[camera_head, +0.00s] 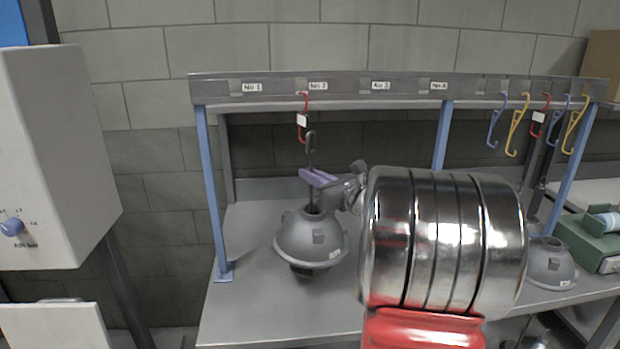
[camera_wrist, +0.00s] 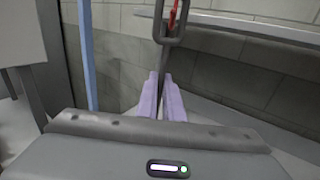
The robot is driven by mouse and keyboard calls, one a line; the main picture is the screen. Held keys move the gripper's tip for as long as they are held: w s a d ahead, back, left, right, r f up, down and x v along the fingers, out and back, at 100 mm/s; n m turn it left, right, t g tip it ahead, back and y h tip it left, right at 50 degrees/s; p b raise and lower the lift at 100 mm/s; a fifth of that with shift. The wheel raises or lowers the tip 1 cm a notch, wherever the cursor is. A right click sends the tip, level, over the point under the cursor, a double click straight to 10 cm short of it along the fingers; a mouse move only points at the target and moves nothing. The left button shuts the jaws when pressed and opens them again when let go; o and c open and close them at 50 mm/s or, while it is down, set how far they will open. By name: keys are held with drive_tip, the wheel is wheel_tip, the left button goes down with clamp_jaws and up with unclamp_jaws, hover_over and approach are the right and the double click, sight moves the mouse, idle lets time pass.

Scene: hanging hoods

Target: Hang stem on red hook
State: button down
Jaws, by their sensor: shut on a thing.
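A grey dome-shaped hood (camera_head: 311,241) with an upright stem (camera_head: 311,152) is in the head view, left of my arm. The stem ends in a dark loop, which shows large in the wrist view (camera_wrist: 158,30). My gripper (camera_head: 317,178) has lavender fingers shut on the stem below the loop; they also show in the wrist view (camera_wrist: 161,98). The red hook (camera_head: 301,125) hangs from the rail by the No 2 label, beside the loop top. In the wrist view, the red hook (camera_wrist: 173,16) appears inside the loop's opening; I cannot tell whether they touch.
The rail (camera_head: 400,86) runs above the grey table (camera_head: 240,300) on blue posts (camera_head: 210,190). Several coloured hooks (camera_head: 517,124) hang at the right. Another grey hood (camera_head: 549,265) and a green box (camera_head: 590,240) are at the right. A white box-shaped unit (camera_head: 55,160) stands left.

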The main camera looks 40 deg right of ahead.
drive_tip(key=shift+w+d+r, duration=0.1)
drive_tip(key=shift+w+d, duration=0.05)
drive_tip(key=shift+w, duration=0.8)
drive_tip(key=shift+w+d, duration=0.15)
drive_tip(key=shift+w, duration=0.75)
drive_tip(key=shift+f, duration=1.3)
idle(1.2)
drive_tip(key=c, duration=1.8)
unclamp_jaws()
drive_tip(key=shift+f, duration=0.2)
drive_tip(key=shift+s, duration=0.1)
